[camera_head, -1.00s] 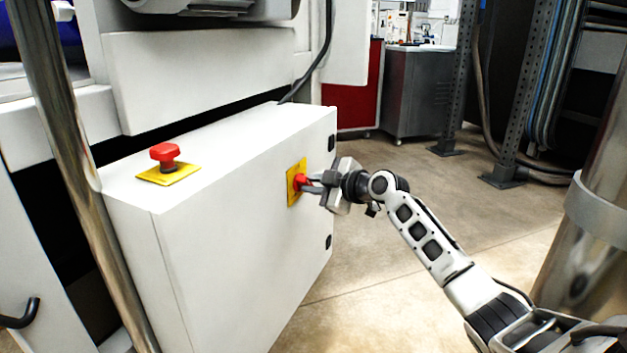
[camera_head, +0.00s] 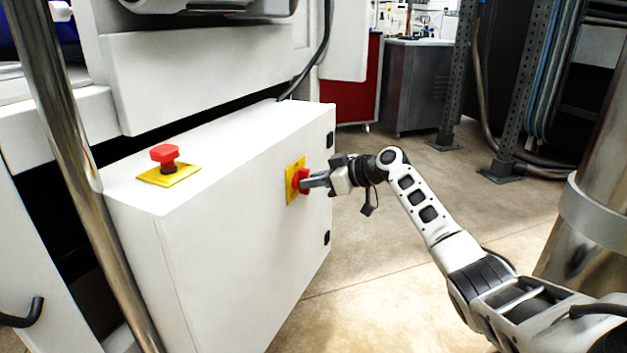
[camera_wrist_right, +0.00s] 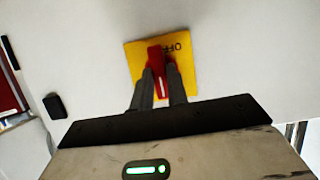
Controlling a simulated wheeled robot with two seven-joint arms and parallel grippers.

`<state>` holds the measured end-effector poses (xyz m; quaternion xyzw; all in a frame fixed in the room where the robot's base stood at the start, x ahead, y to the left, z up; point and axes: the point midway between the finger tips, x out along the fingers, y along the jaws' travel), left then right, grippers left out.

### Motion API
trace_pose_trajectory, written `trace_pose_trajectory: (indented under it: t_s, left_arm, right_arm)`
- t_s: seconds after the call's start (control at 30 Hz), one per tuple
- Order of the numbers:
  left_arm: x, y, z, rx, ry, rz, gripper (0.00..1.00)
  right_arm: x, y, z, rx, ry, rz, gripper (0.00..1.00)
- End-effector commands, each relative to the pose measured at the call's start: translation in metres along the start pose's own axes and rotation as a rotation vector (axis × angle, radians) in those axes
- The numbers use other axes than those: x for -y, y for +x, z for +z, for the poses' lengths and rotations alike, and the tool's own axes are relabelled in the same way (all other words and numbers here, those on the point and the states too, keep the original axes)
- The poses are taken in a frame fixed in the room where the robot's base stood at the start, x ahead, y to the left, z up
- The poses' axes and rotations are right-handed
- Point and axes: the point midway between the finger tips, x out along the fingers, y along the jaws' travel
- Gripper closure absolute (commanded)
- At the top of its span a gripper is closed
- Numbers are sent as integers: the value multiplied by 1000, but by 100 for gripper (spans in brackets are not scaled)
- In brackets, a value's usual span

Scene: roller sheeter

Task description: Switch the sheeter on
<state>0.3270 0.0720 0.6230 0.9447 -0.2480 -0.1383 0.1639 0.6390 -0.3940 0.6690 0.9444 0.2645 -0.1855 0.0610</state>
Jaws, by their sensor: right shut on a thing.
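The sheeter's white control box (camera_head: 235,235) stands at the left and middle of the head view. On its side face is a red rotary switch (camera_head: 301,181) on a yellow plate (camera_head: 291,194). My right gripper (camera_head: 309,182) is shut on the red switch. In the right wrist view the two grey fingers (camera_wrist_right: 160,90) clasp the red knob (camera_wrist_right: 155,56) from both sides. The yellow plate (camera_wrist_right: 187,77) there shows the letters "OFF", upside down and partly covered. The left gripper is not in view.
A red mushroom button (camera_head: 164,154) on a yellow base sits on top of the box. A metal post (camera_head: 75,190) stands at the left, and a steel column (camera_head: 590,210) at the right. Open floor (camera_head: 400,265) lies right of the box.

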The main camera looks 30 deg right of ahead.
Motion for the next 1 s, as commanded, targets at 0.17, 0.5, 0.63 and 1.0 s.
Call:
trace_pose_trajectory:
  t_s: [0.17, 0.5, 0.63, 1.0]
  left_arm:
    - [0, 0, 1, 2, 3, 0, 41]
    - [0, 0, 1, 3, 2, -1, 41]
    - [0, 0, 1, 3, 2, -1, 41]
    - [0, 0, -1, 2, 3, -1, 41]
  right_arm:
    - [0, 0, 2, 3, 28, -12, 100]
    - [0, 0, 2, 4, 35, -15, 100]
    - [0, 0, 2, 4, 35, -15, 71]
    - [-1, -4, 0, 2, 31, -12, 63]
